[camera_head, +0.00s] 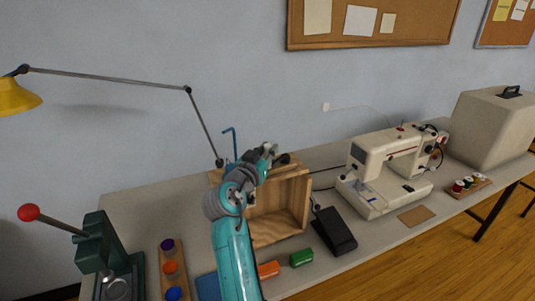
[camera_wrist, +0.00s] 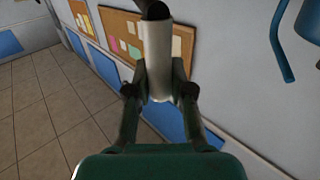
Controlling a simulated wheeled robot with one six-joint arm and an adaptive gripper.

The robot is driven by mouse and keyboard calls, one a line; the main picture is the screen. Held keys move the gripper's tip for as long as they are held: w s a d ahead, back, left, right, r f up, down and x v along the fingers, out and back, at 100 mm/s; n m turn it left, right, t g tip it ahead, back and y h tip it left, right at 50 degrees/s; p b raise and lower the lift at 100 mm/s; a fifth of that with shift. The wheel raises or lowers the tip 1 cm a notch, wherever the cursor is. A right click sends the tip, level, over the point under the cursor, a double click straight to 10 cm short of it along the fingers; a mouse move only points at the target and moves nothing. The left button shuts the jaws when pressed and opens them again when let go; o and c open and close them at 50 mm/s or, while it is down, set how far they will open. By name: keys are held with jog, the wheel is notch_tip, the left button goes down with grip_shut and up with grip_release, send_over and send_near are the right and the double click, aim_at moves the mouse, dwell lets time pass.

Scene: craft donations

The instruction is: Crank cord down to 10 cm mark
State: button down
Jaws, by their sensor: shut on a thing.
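My gripper (camera_wrist: 158,92) is shut on a pale grey, bar-like piece (camera_wrist: 158,55) with a dark rounded part at its top in the wrist view. I take it for a crank handle, but its link to any crank is hidden. In the head view my teal arm reaches to the top of an open-fronted wooden box (camera_head: 270,230), and the gripper tip is hard to make out there. A blue bent rod (camera_head: 231,143) rises behind the box; a blue bent piece also shows in the wrist view (camera_wrist: 283,50). I cannot make out a 10 cm mark or the cord to be cranked.
On the table (camera_head: 140,205) stand a green press (camera_head: 100,250) with a red-knobbed lever, a black pedal (camera_head: 334,230), a sewing machine (camera_head: 385,170) and its cover (camera_head: 493,125). Orange and green blocks (camera_head: 302,258) lie before the box. A yellow lamp (camera_head: 15,97) hangs left.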

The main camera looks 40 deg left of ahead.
jog(key=shift+a, duration=0.5)
jog(key=shift+w+a+m+h, duration=0.15)
jog(key=shift+a+m+h, duration=0.4)
jog(key=shift+m+h, duration=0.4)
jog(key=shift+f+h, duration=0.1)
jog(key=shift+h, duration=0.15)
jog(key=c, duration=1)
grip_release()
jog(key=s+d, duration=0.1)
jog(key=s, duration=1.1)
